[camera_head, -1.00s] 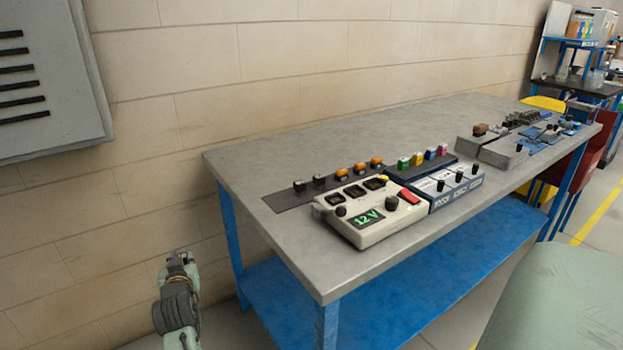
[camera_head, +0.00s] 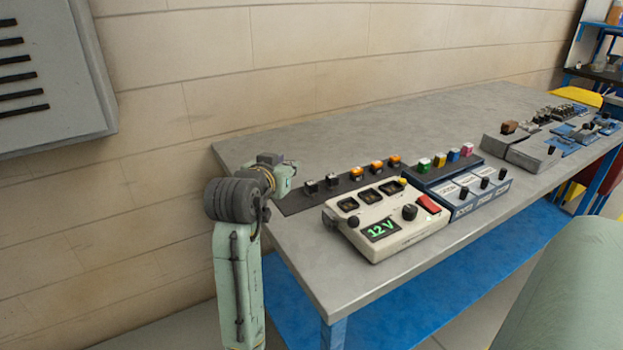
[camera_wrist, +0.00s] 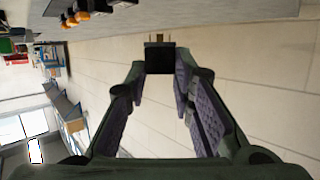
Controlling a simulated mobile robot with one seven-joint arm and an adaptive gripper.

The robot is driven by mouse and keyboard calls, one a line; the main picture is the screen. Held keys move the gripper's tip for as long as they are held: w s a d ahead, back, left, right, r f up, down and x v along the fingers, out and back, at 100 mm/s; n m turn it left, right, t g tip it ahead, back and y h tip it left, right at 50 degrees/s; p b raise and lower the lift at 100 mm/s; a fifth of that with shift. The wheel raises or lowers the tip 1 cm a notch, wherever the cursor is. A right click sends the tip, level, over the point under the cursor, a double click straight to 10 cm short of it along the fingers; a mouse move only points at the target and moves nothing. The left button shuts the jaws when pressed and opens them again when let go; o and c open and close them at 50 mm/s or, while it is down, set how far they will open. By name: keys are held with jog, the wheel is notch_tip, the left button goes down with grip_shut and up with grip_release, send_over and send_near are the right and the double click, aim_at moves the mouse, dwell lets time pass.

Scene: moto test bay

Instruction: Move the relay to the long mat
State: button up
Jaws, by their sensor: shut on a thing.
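In the wrist view my gripper (camera_wrist: 160,66) is shut on a dark box-shaped relay (camera_wrist: 159,57) with metal pins at its far end. The wall lies behind it. In the head view my arm rises at the table's left end; I cannot make out the fingers or the held relay there. The long mat (camera_head: 292,206) is a dark strip on the table, behind the tester. Two black relays (camera_head: 321,184) and three orange-topped ones (camera_head: 376,167) stand in a row on it. The mat's left end is bare, close to my arm.
A cream tester (camera_head: 385,245) with a 12V display stands in front of the mat. Right of it are a blue switch box (camera_head: 470,200) and a dark strip of coloured blocks (camera_head: 440,160). Grey blocks (camera_head: 515,150) stand farther right. The table's back is clear.

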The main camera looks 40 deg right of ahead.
jog(key=shift+f+p, duration=0.4)
jog(key=shift+f, duration=3.1)
jog(key=shift+f, duration=0.2)
jog(key=o, duration=1)
